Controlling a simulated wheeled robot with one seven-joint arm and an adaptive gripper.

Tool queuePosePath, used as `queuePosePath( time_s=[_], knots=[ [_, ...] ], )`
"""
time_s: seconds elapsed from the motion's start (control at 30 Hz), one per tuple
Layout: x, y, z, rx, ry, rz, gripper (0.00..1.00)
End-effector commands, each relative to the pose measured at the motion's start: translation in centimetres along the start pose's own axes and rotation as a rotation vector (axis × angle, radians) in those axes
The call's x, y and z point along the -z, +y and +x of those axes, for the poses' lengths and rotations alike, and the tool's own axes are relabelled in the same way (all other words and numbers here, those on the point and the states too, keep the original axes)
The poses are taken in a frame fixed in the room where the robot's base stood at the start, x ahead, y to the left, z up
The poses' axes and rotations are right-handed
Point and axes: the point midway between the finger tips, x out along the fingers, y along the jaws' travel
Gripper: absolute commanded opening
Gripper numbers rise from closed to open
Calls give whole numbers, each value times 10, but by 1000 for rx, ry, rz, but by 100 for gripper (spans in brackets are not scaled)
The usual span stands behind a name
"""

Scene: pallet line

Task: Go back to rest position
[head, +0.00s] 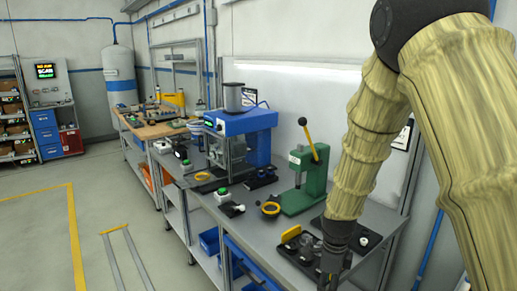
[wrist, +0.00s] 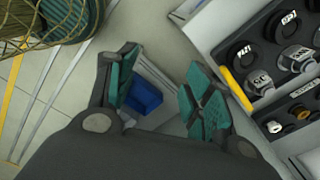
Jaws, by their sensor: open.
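My gripper (wrist: 160,95) is open and empty in the wrist view, with its two teal-padded fingers spread apart. It hangs over the front edge of the workbench, beside a black tray (wrist: 265,88) of round parts. In the head view my arm comes down on the right in a yellowish sleeve. The gripper end (head: 332,272) is at the lower right, by the black tray (head: 300,262); its fingertips are not clear there.
The grey bench (head: 240,222) carries a green lever press (head: 308,180) and a blue machine (head: 240,135). Blue bins (head: 210,241) sit on the shelf below; one shows between my fingers (wrist: 144,97). The floor to the left (head: 40,240) is clear, with yellow lines.

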Motion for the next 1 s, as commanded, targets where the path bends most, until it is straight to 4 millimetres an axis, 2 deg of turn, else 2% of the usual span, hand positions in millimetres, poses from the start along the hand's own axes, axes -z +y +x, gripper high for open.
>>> queuePosePath(
  time_s=[0.03,0.27,0.47,0.7,1.0],
  knots=[
    [3,4,12,-5,3,-27,51],
    [20,25,55,-1,8,-204,51],
    [40,58,117,-8,16,-468,51],
    [74,118,194,-13,18,-870,51],
    [117,208,258,-14,7,-1373,51]
  ],
)
